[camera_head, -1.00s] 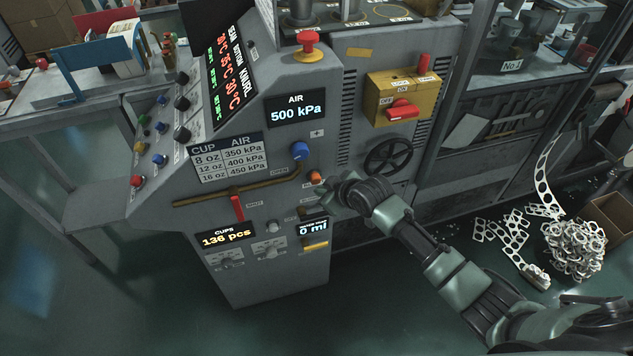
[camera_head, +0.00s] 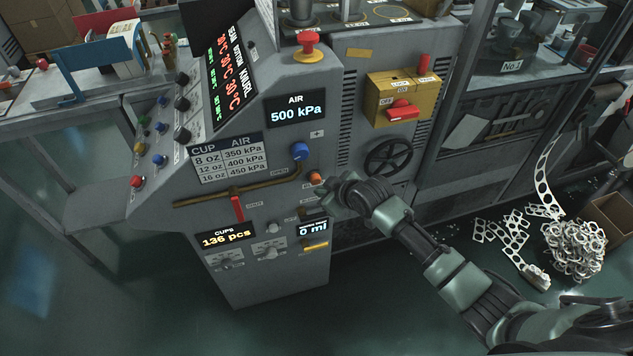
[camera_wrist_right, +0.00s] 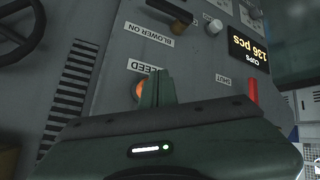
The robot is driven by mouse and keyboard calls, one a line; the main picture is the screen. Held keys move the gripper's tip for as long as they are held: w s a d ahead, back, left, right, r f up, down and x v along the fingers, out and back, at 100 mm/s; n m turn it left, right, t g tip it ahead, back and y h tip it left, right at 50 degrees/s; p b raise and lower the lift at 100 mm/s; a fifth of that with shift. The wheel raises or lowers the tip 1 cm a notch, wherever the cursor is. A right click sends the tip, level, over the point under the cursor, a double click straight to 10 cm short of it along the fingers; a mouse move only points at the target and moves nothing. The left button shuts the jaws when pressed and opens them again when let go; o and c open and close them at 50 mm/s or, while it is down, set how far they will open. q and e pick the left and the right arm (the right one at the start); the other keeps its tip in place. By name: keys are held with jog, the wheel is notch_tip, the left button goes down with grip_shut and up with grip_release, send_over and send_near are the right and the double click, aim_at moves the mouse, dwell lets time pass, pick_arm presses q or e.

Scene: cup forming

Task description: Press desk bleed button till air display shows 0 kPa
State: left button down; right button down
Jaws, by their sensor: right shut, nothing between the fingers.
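The orange bleed button (camera_head: 315,178) sits on the grey machine's front, below the blue knob (camera_head: 299,151). The air display (camera_head: 296,110) reads 500 kPa. My right gripper (camera_head: 324,188) is shut and empty, with its tips right at the button, just to its lower right. In the right wrist view the closed fingers (camera_wrist_right: 160,88) cover part of the orange button (camera_wrist_right: 138,91) and part of its label. I cannot tell whether the tips touch it. My left gripper is not in view.
Close by are a black handwheel (camera_head: 388,157), a red lever (camera_head: 237,208) and a brown pipe (camera_head: 230,193). A red emergency knob (camera_head: 308,41) tops the panel. A cup display (camera_head: 228,239) reads 136 pcs. Ring scraps (camera_head: 574,250) lie on the floor at right.

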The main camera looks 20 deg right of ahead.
dwell(0.8)
jog(key=shift+w, duration=0.45)
jog(key=shift+w, duration=0.45)
dwell(0.6)
jog(key=shift+r, duration=0.1)
jog(key=shift+s+p, duration=0.65)
jog(key=shift+s, duration=0.25)
jog(key=s+p, duration=0.4)
jog(key=s, duration=0.1)
jog(key=shift+d, duration=0.1)
